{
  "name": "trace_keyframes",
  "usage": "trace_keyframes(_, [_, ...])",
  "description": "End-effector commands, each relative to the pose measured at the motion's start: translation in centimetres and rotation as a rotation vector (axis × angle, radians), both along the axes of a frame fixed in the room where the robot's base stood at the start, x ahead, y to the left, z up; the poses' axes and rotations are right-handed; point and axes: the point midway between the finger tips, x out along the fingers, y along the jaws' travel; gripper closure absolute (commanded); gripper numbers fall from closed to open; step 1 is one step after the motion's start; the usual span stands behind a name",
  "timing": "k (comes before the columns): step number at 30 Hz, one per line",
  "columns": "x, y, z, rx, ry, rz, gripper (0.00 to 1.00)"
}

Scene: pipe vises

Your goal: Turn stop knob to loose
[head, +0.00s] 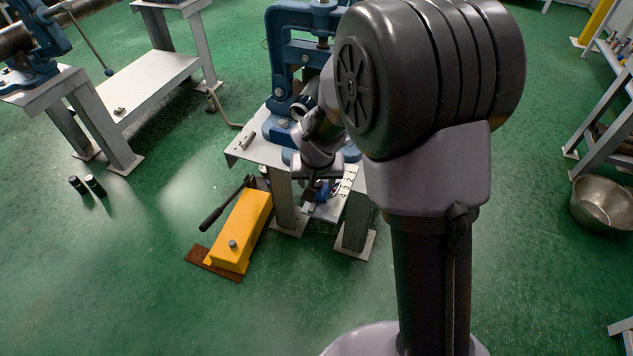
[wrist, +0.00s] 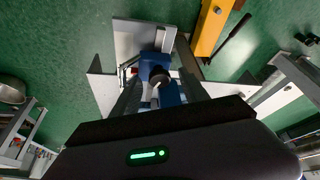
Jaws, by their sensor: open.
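A blue pipe vise (head: 277,70) stands on a pale metal bench in the head view. My gripper (head: 314,190) is low in front of it, beside the bench top, and is partly hidden by my own arm. In the wrist view my gripper (wrist: 160,86) has its two dark fingers apart. Between and beyond them is a dark round part (wrist: 160,80) on a blue body (wrist: 154,65); it may be the stop knob. I cannot tell its setting, or whether the fingers touch it.
A yellow box-shaped tool (head: 243,228) with a black handle lies on the floor left of the bench. Another bench (head: 150,85) stands at the back left. A metal bowl (head: 602,203) is at the right. Open green floor (head: 120,260) lies at the left.

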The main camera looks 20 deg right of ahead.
Motion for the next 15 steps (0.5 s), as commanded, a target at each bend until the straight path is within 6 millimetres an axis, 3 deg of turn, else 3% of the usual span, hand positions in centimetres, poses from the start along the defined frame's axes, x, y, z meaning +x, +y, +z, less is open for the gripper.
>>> trace_keyframes(5, [0.01, -0.01, 0.06, 0.0, 0.0, 0.0, 0.48])
trace_keyframes(13, [-0.01, -0.02, 0.05, 0.0, 0.0, 0.0, 0.99])
trace_keyframes(15, [-0.01, -0.02, 0.05, 0.0, 0.0, 0.0, 1.0])
